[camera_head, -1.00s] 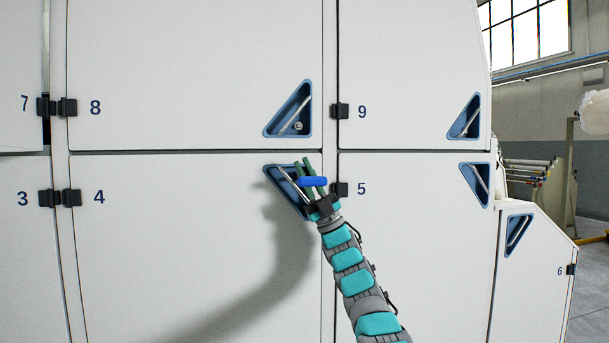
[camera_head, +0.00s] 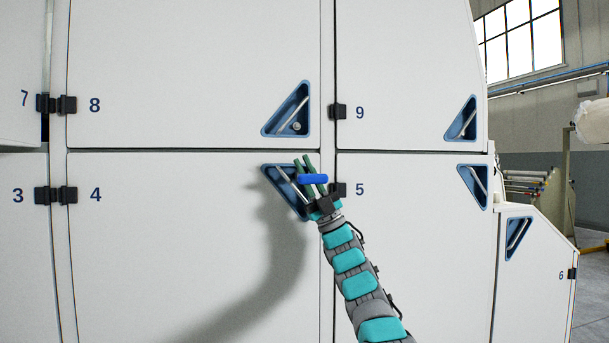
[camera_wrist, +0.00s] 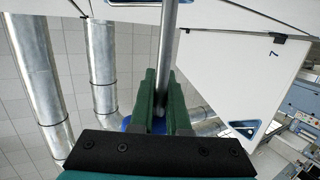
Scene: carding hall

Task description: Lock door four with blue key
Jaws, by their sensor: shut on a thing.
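Door four (camera_head: 180,230) is a large white panel marked 4, and it looks closed. Its blue triangular recess (camera_head: 272,176) with a slanted metal bar handle (camera_head: 288,182) is at its upper right corner. The blue key (camera_head: 313,179) shows as a blue grip across my gripper's green fingers. My gripper (camera_head: 309,168) is shut on it, at the right side of the recess. In the wrist view, blue (camera_wrist: 158,125) shows between and beside the fingers (camera_wrist: 160,95), with a metal bar just beyond. The key's tip and door four's lock are hidden.
Door eight (camera_head: 190,70) above has a recess with a bar and a round lock (camera_head: 296,126). Doors nine (camera_head: 410,60) and five (camera_head: 410,230) are to the right, with black hinges (camera_head: 338,190) close to my gripper. A rack of rolls (camera_head: 525,183) stands far right.

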